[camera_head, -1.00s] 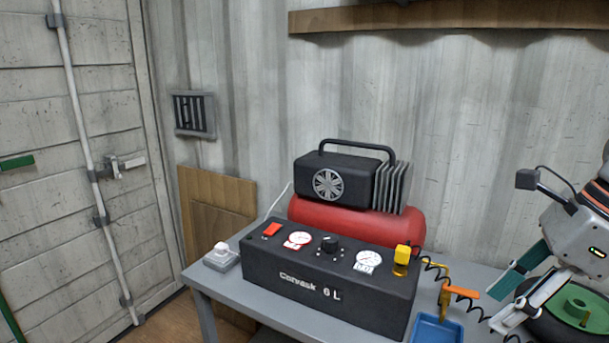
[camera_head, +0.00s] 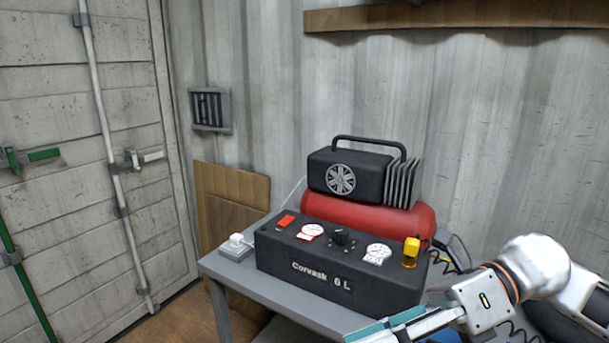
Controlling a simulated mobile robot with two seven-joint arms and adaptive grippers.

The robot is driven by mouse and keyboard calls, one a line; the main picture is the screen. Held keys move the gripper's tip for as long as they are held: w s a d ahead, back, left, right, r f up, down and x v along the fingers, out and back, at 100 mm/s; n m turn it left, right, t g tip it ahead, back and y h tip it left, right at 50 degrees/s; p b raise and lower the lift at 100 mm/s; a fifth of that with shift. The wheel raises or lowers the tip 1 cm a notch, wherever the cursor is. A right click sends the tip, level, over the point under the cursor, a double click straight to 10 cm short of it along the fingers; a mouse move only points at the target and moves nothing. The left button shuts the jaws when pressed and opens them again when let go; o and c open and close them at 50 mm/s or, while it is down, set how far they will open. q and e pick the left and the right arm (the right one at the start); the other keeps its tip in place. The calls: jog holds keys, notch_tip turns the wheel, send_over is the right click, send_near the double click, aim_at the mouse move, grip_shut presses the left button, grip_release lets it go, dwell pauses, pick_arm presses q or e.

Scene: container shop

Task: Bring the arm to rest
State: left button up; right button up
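My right gripper (camera_head: 385,331) comes in from the right at the lower edge of the view, with a white arm and teal-lined fingers pointing left. It is in front of the right end of the black compressor panel (camera_head: 335,281). The lower edge cuts off part of the fingers, so I cannot tell how far apart they are. No object shows in them. My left gripper is not in view.
The panel stands on a grey table (camera_head: 228,270), with a red tank (camera_head: 425,217) and black motor (camera_head: 345,176) behind it. A white switch box (camera_head: 237,247) sits at the table's left corner. Bare floor and a container door (camera_head: 75,150) are on the left.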

jog(key=w+f+m+t+y, duration=0.25)
jog(key=w+m+t, duration=0.35)
jog(key=m, duration=0.4)
jog(key=w+f+m+t+y, duration=0.1)
jog(key=w+m+t+y, duration=0.25)
jog(key=m+t, duration=0.55)
jog(key=w+d+f+m+t+h, duration=0.2)
jog(key=d+f+m+t+h, duration=0.1)
jog(key=f+m+h, duration=0.3)
jog(key=w+d+f+m+t+h, duration=0.15)
jog(key=f+m+h, duration=0.25)
jog(key=f+m, duration=0.45)
jog(key=s+d+f+m+g+h, duration=0.2)
jog(key=s+f, duration=0.3)
jog(key=f, duration=0.4)
jog(key=s+d+f+m+g+h, duration=0.2)
jog(key=s+f, duration=0.4)
jog(key=f, duration=0.3)
jog(key=s+d+f+m+g+h, duration=0.2)
jog(key=s+d+f+m+h, duration=0.1)
jog(key=f, duration=0.7)
jog(key=shift+s+d+m+h, duration=0.2)
jog(key=shift+s+m+h, duration=0.3)
jog(key=shift+s+m, duration=0.7)
